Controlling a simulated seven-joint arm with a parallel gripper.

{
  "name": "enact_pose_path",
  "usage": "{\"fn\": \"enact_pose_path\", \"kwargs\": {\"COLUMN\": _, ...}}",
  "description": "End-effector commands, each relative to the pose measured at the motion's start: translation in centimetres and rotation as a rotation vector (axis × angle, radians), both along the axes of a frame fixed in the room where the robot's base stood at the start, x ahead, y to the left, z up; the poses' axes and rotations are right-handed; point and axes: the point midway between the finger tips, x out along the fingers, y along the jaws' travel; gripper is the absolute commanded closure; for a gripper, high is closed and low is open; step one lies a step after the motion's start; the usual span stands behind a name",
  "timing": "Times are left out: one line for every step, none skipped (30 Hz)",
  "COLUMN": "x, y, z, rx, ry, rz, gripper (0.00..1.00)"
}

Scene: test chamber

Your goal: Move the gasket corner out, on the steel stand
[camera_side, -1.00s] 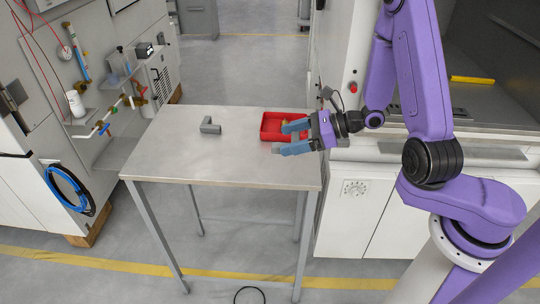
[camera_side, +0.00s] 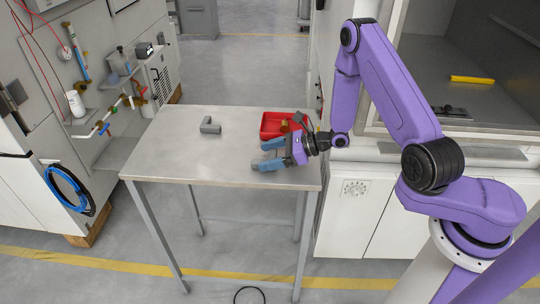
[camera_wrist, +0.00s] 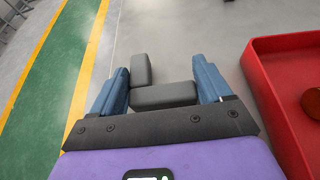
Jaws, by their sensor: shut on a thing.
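The gasket corner (camera_wrist: 163,95), a dark grey L-shaped piece, sits between the two blue fingers of my gripper (camera_wrist: 163,88) in the wrist view. My gripper is shut on it, with a finger on either side. In the side view, my gripper (camera_side: 263,156) is over the right front part of the steel stand (camera_side: 170,160), in front of the red tray. The held piece is hard to make out there, and I cannot tell whether it touches the stand top.
A similar grey L-shaped piece (camera_side: 209,126) lies on the stand, left of the tray. The red tray (camera_side: 268,134) holds a brownish object (camera_wrist: 312,101) and stands close to the right finger. The stand's left and front are clear.

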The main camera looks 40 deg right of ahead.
Motion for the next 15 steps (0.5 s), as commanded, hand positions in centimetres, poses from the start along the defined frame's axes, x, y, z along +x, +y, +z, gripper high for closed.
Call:
{"fn": "enact_pose_path", "kwargs": {"x": 0.01, "y": -0.01, "z": -0.22, "rx": 0.0, "ry": -0.001, "rz": -0.001, "gripper": 0.52}}
{"fn": "enact_pose_path", "kwargs": {"x": 0.02, "y": -0.02, "z": -0.25, "rx": 0.0, "ry": -0.002, "rz": -0.001, "gripper": 0.52}}
{"fn": "enact_pose_path", "kwargs": {"x": 0.03, "y": -0.03, "z": -0.27, "rx": 0.0, "ry": -0.002, "rz": -0.001, "gripper": 0.52}}
{"fn": "enact_pose_path", "kwargs": {"x": 0.03, "y": -0.03, "z": -0.26, "rx": 0.0, "ry": -0.002, "rz": -0.001, "gripper": 0.52}}
{"fn": "enact_pose_path", "kwargs": {"x": 0.02, "y": -0.03, "z": -0.25, "rx": 0.0, "ry": -0.002, "rz": -0.001, "gripper": 0.52}}
{"fn": "enact_pose_path", "kwargs": {"x": 0.03, "y": -0.03, "z": -0.24, "rx": 0.0, "ry": -0.002, "rz": -0.001, "gripper": 0.52}}
{"fn": "enact_pose_path", "kwargs": {"x": 0.02, "y": -0.04, "z": -0.23, "rx": 0.0, "ry": -0.002, "rz": -0.001, "gripper": 0.52}}
{"fn": "enact_pose_path", "kwargs": {"x": 0.02, "y": -0.04, "z": -0.23, "rx": 0.0, "ry": -0.002, "rz": -0.001, "gripper": 0.52}}
{"fn": "enact_pose_path", "kwargs": {"x": 0.01, "y": -0.03, "z": -0.25, "rx": 0.0, "ry": -0.002, "rz": -0.001, "gripper": 0.52}}
{"fn": "enact_pose_path", "kwargs": {"x": 0.01, "y": -0.03, "z": -0.3, "rx": -0.001, "ry": -0.001, "rz": -0.001, "gripper": 0.52}}
{"fn": "enact_pose_path", "kwargs": {"x": 0.0, "y": -0.04, "z": -0.37, "rx": 0.0, "ry": 0.0, "rz": -0.001, "gripper": 0.52}}
{"fn": "enact_pose_path", "kwargs": {"x": 0.01, "y": -0.03, "z": -0.48, "rx": 0.0, "ry": 0.0, "rz": -0.001, "gripper": 0.52}}
{"fn": "enact_pose_path", "kwargs": {"x": 0.01, "y": -0.03, "z": -0.57, "rx": 0.0, "ry": 0.0, "rz": -0.001, "gripper": 0.52}}
{"fn": "enact_pose_path", "kwargs": {"x": 0.0, "y": -0.04, "z": -0.53, "rx": 0.0, "ry": 0.0, "rz": -0.001, "gripper": 0.12}}
{"fn": "enact_pose_path", "kwargs": {"x": 0.01, "y": -0.05, "z": -0.51, "rx": 0.0, "ry": 0.0, "rz": -0.001, "gripper": 0.0}}
